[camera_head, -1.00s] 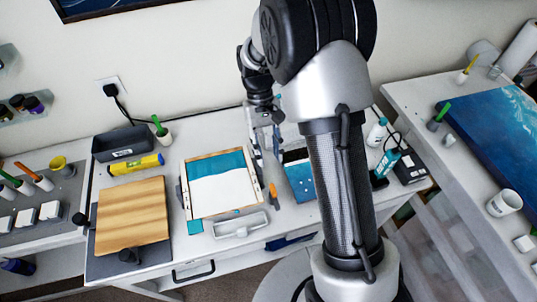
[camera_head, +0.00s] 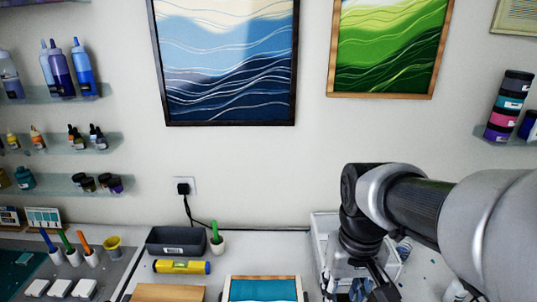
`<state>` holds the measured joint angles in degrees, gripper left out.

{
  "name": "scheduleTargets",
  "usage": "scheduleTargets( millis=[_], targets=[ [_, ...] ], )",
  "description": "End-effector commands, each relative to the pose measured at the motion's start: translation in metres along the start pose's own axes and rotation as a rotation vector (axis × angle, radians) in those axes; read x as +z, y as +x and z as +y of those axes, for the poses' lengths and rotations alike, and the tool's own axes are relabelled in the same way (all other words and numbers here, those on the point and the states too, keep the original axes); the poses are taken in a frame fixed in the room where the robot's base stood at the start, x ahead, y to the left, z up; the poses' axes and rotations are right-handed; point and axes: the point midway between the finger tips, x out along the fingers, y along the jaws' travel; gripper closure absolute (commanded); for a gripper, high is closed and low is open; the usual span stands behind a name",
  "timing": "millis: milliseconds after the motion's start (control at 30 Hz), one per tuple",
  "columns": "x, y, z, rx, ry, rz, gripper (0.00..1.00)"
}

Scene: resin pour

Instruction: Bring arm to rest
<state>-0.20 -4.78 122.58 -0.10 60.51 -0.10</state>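My arm (camera_head: 410,205) reaches in from the right edge, bent down at the wrist. My gripper (camera_head: 345,290) points downward at the bottom edge, over the white table. Its fingertips are cut off by the frame, so I cannot tell whether it is open or shut, or whether it holds anything.
A wooden-framed teal panel (camera_head: 262,289) lies left of my gripper. A yellow level (camera_head: 182,267), a dark grey bin (camera_head: 176,241) and a white cup (camera_head: 217,245) with a green tool stand further left. A white rack (camera_head: 322,228) is behind my wrist. Glass shelves (camera_head: 62,95) hold bottles.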

Motion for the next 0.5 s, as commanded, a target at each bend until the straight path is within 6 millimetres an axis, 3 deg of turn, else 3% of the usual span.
scheduleTargets(
  millis=[100,300,500],
  targets=[
    [0.035,-0.006,0.001,0.0,0.003,0.115,0.67],
    [0.083,-0.002,0.001,0.001,0.007,0.274,0.67],
    [0.107,0.007,0.001,0.002,0.009,0.363,0.67]
  ],
)
